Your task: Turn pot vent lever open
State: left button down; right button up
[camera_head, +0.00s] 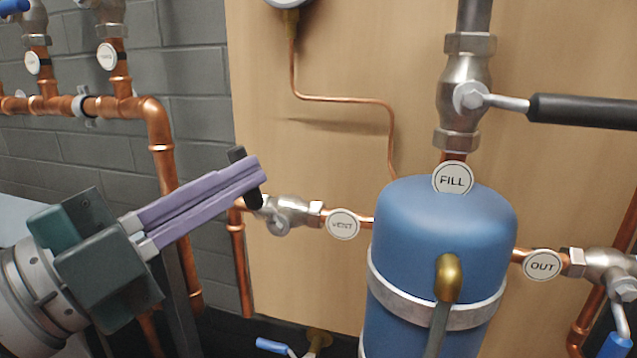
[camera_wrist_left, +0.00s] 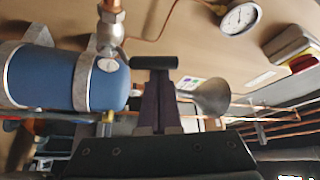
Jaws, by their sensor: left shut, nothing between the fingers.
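The blue pot (camera_head: 440,225) stands against a wooden board; it also shows sideways in the left wrist view (camera_wrist_left: 60,82). On its left is the steel vent valve (camera_head: 287,212) with a round VENT tag (camera_head: 343,223). The vent lever's black handle (camera_head: 254,193) rises up and left from the valve and shows as a dark bar in the left wrist view (camera_wrist_left: 155,62). My left gripper (camera_head: 256,172) has its purple fingers together, with tips at the handle, overlapping it; I cannot tell whether they touch. The handle is not between the fingers. My right gripper is out of view.
The FILL valve (camera_head: 463,95) above the pot has a long black lever (camera_head: 580,111) reaching right. The OUT valve (camera_head: 607,268) is at the right. A brass elbow (camera_head: 448,277) sits at the pot's front.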

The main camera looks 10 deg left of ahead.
pick_arm(q)
jog(key=a+f+n+t+y+b, duration=0.2)
jog(key=n+y, duration=0.3)
jog(key=n, duration=0.5)
jog(key=a+f+n+t+y+b, duration=0.3)
jog(key=n+t+y, duration=0.1)
jog(key=n, duration=0.5)
jog(key=shift+f+n+y, duration=0.35)
jog(key=shift+n+y, duration=0.05)
jog(key=shift+w, duration=0.1)
